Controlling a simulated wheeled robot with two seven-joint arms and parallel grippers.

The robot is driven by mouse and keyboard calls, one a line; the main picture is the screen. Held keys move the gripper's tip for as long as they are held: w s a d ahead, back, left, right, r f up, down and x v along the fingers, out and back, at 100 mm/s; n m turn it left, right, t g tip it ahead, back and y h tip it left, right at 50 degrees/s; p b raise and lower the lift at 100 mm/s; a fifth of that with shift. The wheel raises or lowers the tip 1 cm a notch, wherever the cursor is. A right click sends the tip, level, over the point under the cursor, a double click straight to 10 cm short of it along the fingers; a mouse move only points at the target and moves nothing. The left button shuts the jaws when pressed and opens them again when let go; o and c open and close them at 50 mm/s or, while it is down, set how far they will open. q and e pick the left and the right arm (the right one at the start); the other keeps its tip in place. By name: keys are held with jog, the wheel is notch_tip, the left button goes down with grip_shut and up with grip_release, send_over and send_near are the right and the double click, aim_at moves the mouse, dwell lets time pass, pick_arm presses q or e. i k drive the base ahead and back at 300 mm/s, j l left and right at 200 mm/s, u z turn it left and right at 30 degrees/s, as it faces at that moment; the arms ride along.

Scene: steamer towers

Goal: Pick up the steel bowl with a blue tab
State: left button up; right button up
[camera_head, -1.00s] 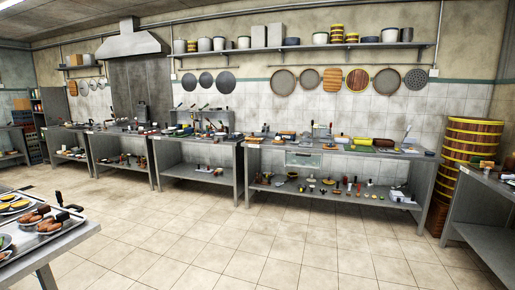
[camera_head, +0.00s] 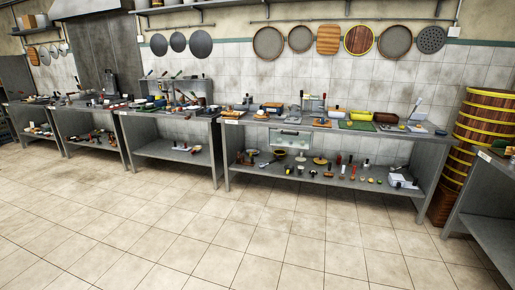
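I cannot make out a steel bowl with a blue tab for certain; the items on the counters are small. The long steel counter (camera_head: 400,134) against the back wall holds many utensils, boxes and boards. Its lower shelf (camera_head: 300,172) holds a dark bowl (camera_head: 279,154), a shallow tan dish (camera_head: 320,161) and several small bottles or tools. Neither of my grippers is in view.
More steel tables (camera_head: 170,153) line the wall to the left. Banded wooden tubs (camera_head: 487,124) stand stacked at the right, beside another steel table (camera_head: 490,205). Round pans and boards hang above. The tiled floor (camera_head: 200,240) in front is clear.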

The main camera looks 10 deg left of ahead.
aim_at(212, 109)
jog(key=i+j+u, duration=0.45)
jog(key=i, duration=0.8)
jog(key=i+l+u, duration=0.1)
jog(key=i+u, duration=0.4)
jog(key=i, duration=0.8)
